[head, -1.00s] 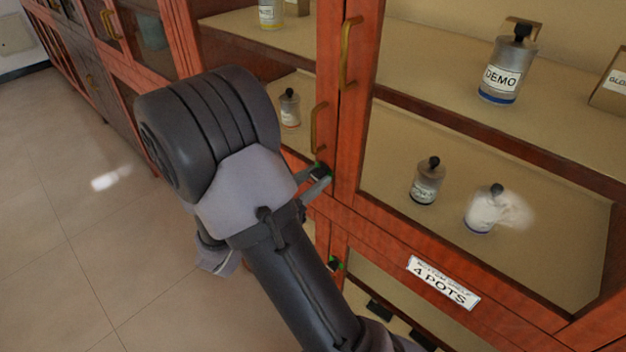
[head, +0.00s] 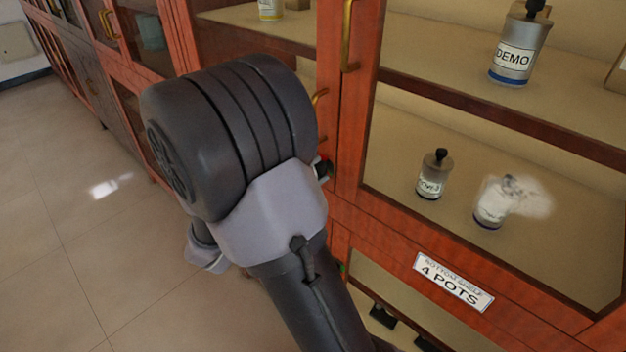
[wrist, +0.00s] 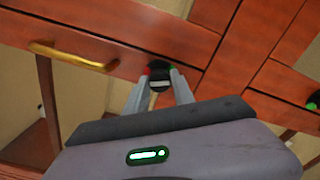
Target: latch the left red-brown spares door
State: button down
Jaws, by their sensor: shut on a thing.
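The left red-brown door (wrist: 112,57) has a brass handle (wrist: 72,57) and a small black latch knob (wrist: 159,72) with a red mark beside it. The door looks closed in its frame. In the wrist view my gripper (wrist: 158,88) has its two grey fingers on either side of the knob, shut on it. In the head view my own arm hides most of this door and the fingers. Only the dark latch knob (head: 322,170) with a bit of red, and part of the handle (head: 318,97), show past my wrist.
The right glass door (head: 352,130) stands beside it, with bottles behind the glass, one marked DEMO (head: 513,62). A "4 POTS" label (head: 453,282) is on the rail below. Another green-marked latch (head: 343,267) sits lower. Tiled floor (head: 70,240) is clear at left.

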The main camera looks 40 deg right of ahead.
jog(key=shift+m+b, duration=1.75)
jog(key=shift+m, duration=0.45)
jog(key=c, duration=1.1)
grip_release()
jog(key=a+p, duration=0.1)
jog(key=a, duration=0.4)
jog(key=s+a+p, duration=0.1)
jog(key=a+p, duration=0.1)
jog(key=a, duration=0.4)
jog(key=a+p, duration=0.2)
jog(key=a, duration=0.4)
jog(key=shift+s+a, duration=0.2)
